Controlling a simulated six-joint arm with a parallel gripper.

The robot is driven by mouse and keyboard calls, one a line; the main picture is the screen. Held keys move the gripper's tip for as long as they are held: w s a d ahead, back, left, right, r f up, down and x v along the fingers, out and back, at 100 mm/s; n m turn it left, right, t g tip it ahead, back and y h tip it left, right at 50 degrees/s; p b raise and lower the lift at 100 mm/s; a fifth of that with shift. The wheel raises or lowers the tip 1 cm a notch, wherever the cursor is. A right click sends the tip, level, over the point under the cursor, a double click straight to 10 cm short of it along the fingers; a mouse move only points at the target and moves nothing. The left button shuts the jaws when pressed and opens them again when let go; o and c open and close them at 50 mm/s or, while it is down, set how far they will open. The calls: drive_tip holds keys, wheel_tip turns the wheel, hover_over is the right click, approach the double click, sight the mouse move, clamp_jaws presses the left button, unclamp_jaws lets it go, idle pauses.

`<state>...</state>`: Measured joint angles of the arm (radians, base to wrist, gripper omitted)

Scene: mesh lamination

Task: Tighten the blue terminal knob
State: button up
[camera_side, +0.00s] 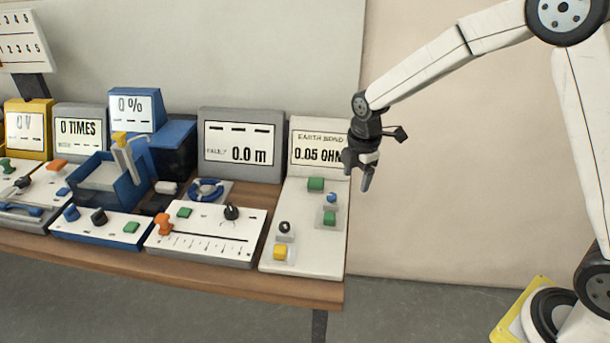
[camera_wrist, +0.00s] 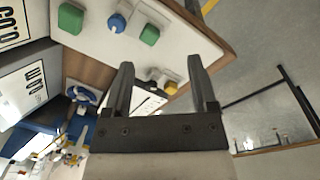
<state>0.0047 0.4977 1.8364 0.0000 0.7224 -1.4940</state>
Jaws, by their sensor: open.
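The blue terminal knob (camera_side: 331,198) stands on the white panel at the right end of the bench, between a larger green block and a smaller green block. It also shows at the top of the wrist view (camera_wrist: 117,23), with a white pointer mark on it. My gripper (camera_side: 365,176) is open and empty, above and to the right of the panel's back edge, apart from the knob. In the wrist view its two fingers (camera_wrist: 160,80) are spread apart with nothing between them at the tips.
The green blocks (camera_side: 316,184) and (camera_side: 329,218) flank the knob closely. A black knob (camera_side: 285,228) and a yellow button (camera_side: 280,252) sit nearer the front of the panel (camera_side: 307,257). The earth bond display (camera_side: 318,148) stands behind it. Free space lies right of the bench.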

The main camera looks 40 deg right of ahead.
sight(332, 195)
drive_tip(key=w+n, duration=0.2)
drive_tip(key=w+f+n, duration=0.1)
drive_tip(key=w+n, duration=0.1)
drive_tip(key=n, duration=0.1)
drive_tip(key=w+f+n, duration=0.1)
drive_tip(key=w+n, duration=0.1)
drive_tip(key=n, duration=0.1)
drive_tip(key=shift+w+d+g, duration=0.1)
drive_tip(key=shift+w+g, duration=0.25)
drive_tip(key=shift+g, duration=0.05)
drive_tip(key=shift+w+f+n, duration=0.25)
drive_tip(key=shift+w+n, duration=0.35)
drive_tip(key=shift+n, duration=0.4)
drive_tip(key=shift+f, duration=3.9)
clamp_jaws()
